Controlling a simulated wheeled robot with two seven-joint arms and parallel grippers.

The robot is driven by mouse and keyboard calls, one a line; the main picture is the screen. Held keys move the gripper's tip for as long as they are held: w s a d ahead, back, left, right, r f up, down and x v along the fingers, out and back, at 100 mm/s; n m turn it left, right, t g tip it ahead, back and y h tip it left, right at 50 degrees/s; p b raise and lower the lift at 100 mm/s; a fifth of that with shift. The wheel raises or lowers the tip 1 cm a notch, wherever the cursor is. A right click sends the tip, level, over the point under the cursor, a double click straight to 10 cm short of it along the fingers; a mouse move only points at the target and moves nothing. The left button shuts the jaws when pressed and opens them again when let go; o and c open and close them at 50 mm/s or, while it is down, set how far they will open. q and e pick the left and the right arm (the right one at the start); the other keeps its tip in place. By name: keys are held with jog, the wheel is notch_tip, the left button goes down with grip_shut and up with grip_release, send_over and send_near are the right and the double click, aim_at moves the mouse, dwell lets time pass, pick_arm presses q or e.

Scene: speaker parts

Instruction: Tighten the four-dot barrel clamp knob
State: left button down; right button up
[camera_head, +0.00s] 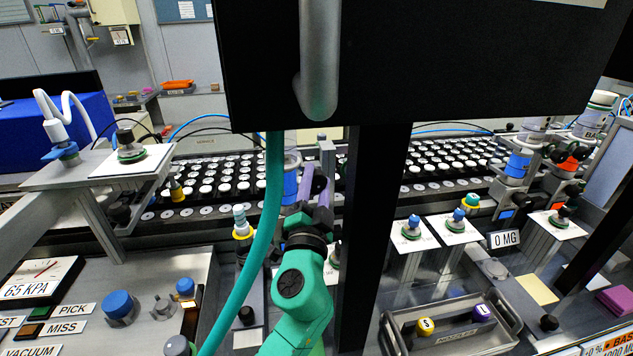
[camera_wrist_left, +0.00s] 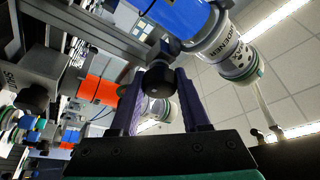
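In the left wrist view, a black clamp knob (camera_wrist_left: 160,78) sits between the two purple fingertips of my left gripper (camera_wrist_left: 160,92). The fingers are apart, one on each side of the knob; I cannot tell whether they press on it. A blue and white barrel (camera_wrist_left: 232,55) with dark marks and lettering stands just behind and to the right of this knob. The marks are too small to count surely. My right gripper is not in view.
An orange clamp (camera_wrist_left: 100,90) and another black knob (camera_wrist_left: 33,98) are at the left of the wrist view. A black panel (camera_head: 420,60) blocks the top of the head view. A grey tray (camera_head: 455,335) stands at the lower right.

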pick_arm(q)
jog(key=shift+r+m+p, duration=0.1)
jog(key=shift+m+p, duration=0.4)
jog(key=shift+p, duration=0.4)
jog(key=m+g+p, duration=0.1)
jog(key=m+p, duration=0.3)
jog(key=p, duration=0.2)
jog(key=m+g+h+p, duration=0.1)
jog(key=m+g+p, duration=0.1)
jog(key=m+p, duration=0.2)
jog(key=shift+r+m+g+p, duration=0.15)
jog(key=shift+m+g+p, duration=0.2)
jog(key=shift+p, duration=0.9)
jog(key=shift+m+g+p, duration=0.35)
jog(key=shift+m+p, duration=0.1)
jog(key=shift+m, duration=0.8)
jog(key=m, duration=0.1)
jog(key=m+g+y, duration=0.1)
jog(key=m, duration=0.1)
jog(key=m+g+y, duration=0.1)
jog(key=m, duration=0.1)
jog(key=shift+f, duration=0.25)
jog(key=shift+f, duration=0.1)
jog(key=shift+c, duration=1.9)
grip_release()
jog(key=shift+s+r, duration=0.1)
jog(key=shift+r, duration=0.15)
